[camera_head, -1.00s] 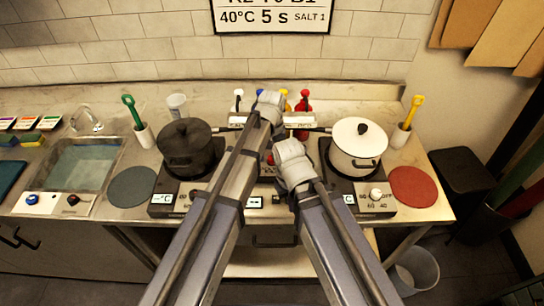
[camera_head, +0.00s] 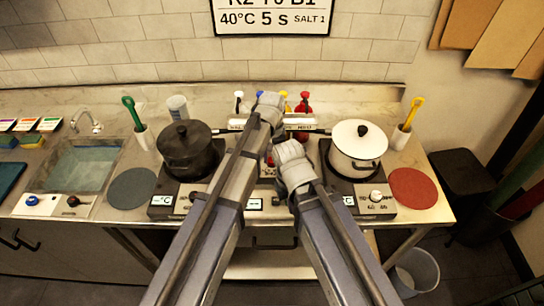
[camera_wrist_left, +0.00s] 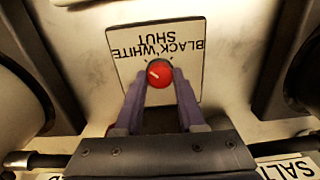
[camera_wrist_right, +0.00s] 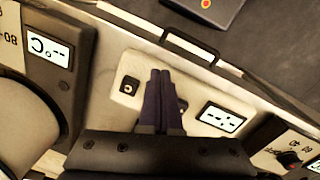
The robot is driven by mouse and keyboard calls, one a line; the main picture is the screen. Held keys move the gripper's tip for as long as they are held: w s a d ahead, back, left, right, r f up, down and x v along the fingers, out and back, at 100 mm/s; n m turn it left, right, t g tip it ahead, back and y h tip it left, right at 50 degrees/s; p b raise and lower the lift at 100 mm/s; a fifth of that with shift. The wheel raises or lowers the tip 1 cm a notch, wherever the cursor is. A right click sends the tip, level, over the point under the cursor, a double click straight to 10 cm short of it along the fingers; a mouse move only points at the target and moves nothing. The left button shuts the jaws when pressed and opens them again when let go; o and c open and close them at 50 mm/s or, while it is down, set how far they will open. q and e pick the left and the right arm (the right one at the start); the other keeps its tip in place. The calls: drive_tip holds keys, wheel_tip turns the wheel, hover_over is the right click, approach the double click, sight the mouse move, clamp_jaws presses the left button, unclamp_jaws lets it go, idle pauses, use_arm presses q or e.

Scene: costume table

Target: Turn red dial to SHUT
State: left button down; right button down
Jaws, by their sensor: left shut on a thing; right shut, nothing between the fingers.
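The red dial (camera_wrist_left: 159,73) sits on a pale plate (camera_wrist_left: 187,75) whose lettering, BLACK, WHITE and SHUT, appears upside down in the left wrist view. A short pale mark shows on the left part of the dial's face; exactly which label it points at I cannot tell. My left gripper (camera_wrist_left: 160,78) is shut on the dial, one finger on each side; its wrist (camera_head: 268,106) also shows in the head view. My right gripper (camera_wrist_right: 160,76) is shut and empty over a front panel; its wrist (camera_head: 290,165) is right of and below the left one.
A black pot (camera_head: 188,150) stands on the left hob and a white pot (camera_head: 357,148) on the right hob. Several coloured bottles (camera_head: 303,101) stand behind my wrists. The panel under my right gripper has a small switch (camera_wrist_right: 129,86) and a display (camera_wrist_right: 221,117).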

use_arm(q)
drive_tip(key=m, duration=0.4)
drive_tip(key=shift+m, duration=2.2)
drive_tip(key=c, duration=0.5)
unclamp_jaws()
drive_tip(key=shift+r, duration=0.1)
